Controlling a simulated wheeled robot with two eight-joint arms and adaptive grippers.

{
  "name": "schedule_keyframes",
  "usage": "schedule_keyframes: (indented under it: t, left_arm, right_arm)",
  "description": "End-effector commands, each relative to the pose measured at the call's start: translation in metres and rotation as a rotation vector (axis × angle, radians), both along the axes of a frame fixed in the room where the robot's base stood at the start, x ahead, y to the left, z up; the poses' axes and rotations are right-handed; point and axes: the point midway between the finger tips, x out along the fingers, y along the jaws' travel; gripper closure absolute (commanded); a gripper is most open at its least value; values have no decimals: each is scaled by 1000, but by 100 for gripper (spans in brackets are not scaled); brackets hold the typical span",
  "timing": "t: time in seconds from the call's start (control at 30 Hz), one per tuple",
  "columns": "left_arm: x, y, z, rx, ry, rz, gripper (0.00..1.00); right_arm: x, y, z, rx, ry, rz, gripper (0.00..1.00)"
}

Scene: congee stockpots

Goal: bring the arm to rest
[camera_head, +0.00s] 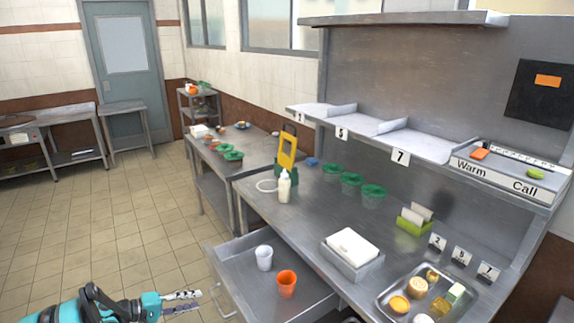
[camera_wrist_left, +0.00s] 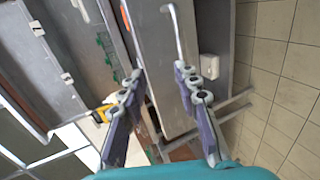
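My left gripper (camera_head: 200,301) is at the lower left of the head view, over the tiled floor and left of the pulled-out drawer. Its two fingers are apart with nothing between them; they also show spread in the left wrist view (camera_wrist_left: 160,72). The drawer's metal handle (camera_head: 220,302) is just right of the fingertips, apart from them in the head view. The handle also shows beyond the fingers in the left wrist view (camera_wrist_left: 180,33). My right gripper is not in view.
The open drawer (camera_head: 240,270) holds a white cup (camera_head: 264,257) and an orange cup (camera_head: 287,283). The steel counter (camera_head: 310,215) above carries a sauce bottle (camera_head: 284,187), green-lidded containers (camera_head: 351,183) and a food tray (camera_head: 384,299). The tiled floor (camera_head: 120,220) at left is clear.

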Motion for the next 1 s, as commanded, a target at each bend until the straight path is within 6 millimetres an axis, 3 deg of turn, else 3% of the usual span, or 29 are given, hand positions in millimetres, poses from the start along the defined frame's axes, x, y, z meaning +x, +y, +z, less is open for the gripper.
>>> schedule_keyframes:
  t: [0.03,0.27,0.5,0.7,1.0]
  left_arm:
    - [0,-17,19,45,20,-9,68]
    - [-22,-76,77,287,94,-25,68]
    - [-80,-125,120,559,108,-52,68]
    - [-144,-150,140,791,70,-82,68]
    - [-233,-158,144,1117,-63,-134,68]
  right_arm:
    - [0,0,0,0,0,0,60]
    - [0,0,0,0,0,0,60]
    - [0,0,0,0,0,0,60]
    - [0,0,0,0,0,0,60]
    - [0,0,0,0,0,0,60]
